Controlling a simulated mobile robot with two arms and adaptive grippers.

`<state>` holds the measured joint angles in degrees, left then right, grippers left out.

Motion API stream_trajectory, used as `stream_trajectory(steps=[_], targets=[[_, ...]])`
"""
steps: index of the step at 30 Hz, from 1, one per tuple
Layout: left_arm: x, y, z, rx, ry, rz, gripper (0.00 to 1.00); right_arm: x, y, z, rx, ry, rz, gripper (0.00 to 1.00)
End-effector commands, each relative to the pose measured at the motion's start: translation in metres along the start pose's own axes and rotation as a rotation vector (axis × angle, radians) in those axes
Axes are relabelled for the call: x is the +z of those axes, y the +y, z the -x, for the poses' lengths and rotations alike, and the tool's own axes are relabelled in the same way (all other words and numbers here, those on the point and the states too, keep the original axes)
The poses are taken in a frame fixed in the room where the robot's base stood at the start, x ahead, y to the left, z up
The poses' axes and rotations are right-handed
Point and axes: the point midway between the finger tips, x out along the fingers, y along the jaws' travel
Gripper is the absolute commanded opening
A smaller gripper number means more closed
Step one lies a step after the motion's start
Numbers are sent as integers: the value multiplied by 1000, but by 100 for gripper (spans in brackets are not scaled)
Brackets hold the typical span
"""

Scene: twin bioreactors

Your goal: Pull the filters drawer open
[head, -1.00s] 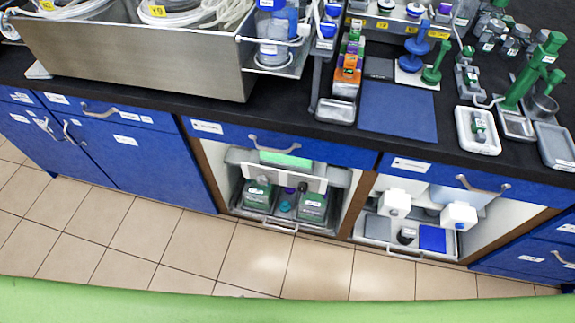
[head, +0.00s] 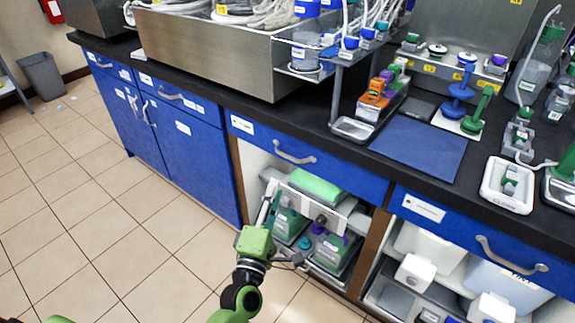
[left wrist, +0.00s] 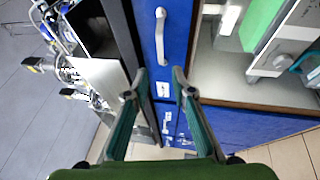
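Blue drawers with pale bar handles run under the black counter, and their white labels are too small to read, so I cannot tell which is the filters drawer. The middle drawer (head: 340,175) is shut, with its handle (head: 295,152) on its front. My left gripper (head: 287,226) is below that handle, in front of the open cabinet. In the left wrist view my left gripper (left wrist: 159,75) is open and empty, its fingertips spread. A blue drawer front with a handle (left wrist: 160,30) lies ahead of the fingertips, apart from them. My right gripper is out of view.
The open cabinet under the middle drawer holds green-lidded boxes (head: 335,252). Another open bay with white containers (head: 415,270) is to its right. A metal basin (head: 210,50) and lab gear stand on the counter.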

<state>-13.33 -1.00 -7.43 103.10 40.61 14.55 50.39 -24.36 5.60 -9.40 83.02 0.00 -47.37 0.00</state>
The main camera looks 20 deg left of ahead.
Motion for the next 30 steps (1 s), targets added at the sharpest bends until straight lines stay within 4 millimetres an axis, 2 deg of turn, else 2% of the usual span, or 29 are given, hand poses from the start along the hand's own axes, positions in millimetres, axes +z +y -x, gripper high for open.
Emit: stream_trajectory(steps=[9,15,21,29,30], targets=[[1,0,-68,1,-2,-2,23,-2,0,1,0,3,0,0],[1,-1,-98,-1,-2,-3,23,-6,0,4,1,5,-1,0],[1,-2,-111,-3,-2,-4,23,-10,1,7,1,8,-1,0],[1,-1,-113,-3,-2,-4,23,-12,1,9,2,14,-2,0],[1,-2,-113,-3,-2,-4,21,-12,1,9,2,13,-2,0]])
